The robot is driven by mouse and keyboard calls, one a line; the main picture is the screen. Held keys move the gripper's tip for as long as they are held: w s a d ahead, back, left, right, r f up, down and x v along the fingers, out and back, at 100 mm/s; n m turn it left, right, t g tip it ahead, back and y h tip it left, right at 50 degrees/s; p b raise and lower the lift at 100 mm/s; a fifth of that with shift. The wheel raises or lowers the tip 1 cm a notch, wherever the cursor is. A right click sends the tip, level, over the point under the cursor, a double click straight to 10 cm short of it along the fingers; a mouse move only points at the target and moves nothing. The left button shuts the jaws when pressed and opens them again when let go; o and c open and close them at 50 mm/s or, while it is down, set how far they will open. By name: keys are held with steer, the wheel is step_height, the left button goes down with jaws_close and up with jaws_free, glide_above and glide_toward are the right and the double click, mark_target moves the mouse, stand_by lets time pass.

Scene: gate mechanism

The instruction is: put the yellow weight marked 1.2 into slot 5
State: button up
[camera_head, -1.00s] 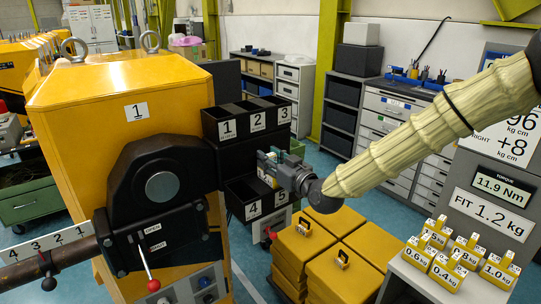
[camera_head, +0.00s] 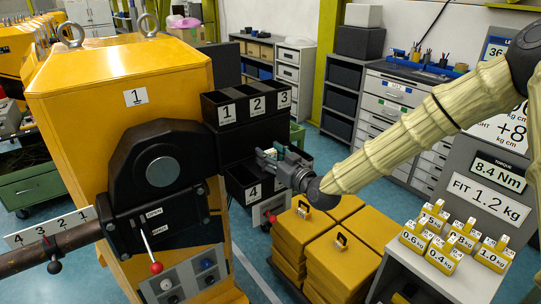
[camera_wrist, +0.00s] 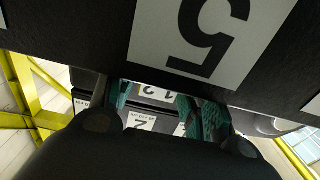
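My gripper (camera_head: 264,158) is at the lower black bins, over the slot 5 side, pointing left. In the wrist view its two teal-padded fingers (camera_wrist: 162,108) stand apart with no weight visible between them. Slot 5's front wall, with its label (camera_wrist: 203,35), fills the top of the wrist view upside down and very close. In the head view the slot 5 bin is partly behind my gripper, and its inside is hidden. Slot 4's label (camera_head: 253,192) shows to its left. I cannot make out a yellow weight marked 1.2 in either view.
Upper bins 1, 2 and 3 (camera_head: 257,104) stand just above and behind. Yellow weights, including 0.4 (camera_head: 442,258) and 1.0 (camera_head: 494,258), sit on the grey stand at right. Its display (camera_head: 496,174) reads 8.4 Nm. A red-knobbed lever (camera_head: 156,267) is at left.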

steer(key=shift+r, duration=0.15)
steer(key=b+v, duration=0.3)
steer(key=v, duration=0.9)
steer(key=s+d+f+m+g+h, duration=0.15)
steer(key=s+f, duration=0.35)
steer(key=f, duration=0.6)
steer(key=s+d+f+m+g+h, duration=0.1)
steer(key=s+f+g+h, duration=0.2)
steer(key=f, duration=0.7)
steer(key=s+d+f+m+g+h, duration=0.1)
steer(key=s+d+f+m+g, duration=0.15)
steer(key=s+f, duration=0.6)
steer(key=s+d+f+m+g+h, duration=0.1)
steer(key=s+d+f, duration=0.4)
steer(key=s+f, duration=0.5)
steer(key=s+d+f+m+g+h, duration=0.1)
steer(key=s+d+f+g+h, duration=0.3)
steer(key=s+f, duration=0.5)
steer(key=s+d+g, duration=0.1)
steer(key=s+g, duration=0.1)
steer(key=s, duration=0.4)
steer(key=shift+s+d+f+m+g, duration=0.25)
steer(key=shift+f+m+g, duration=0.05)
steer(key=shift+f, duration=0.1)
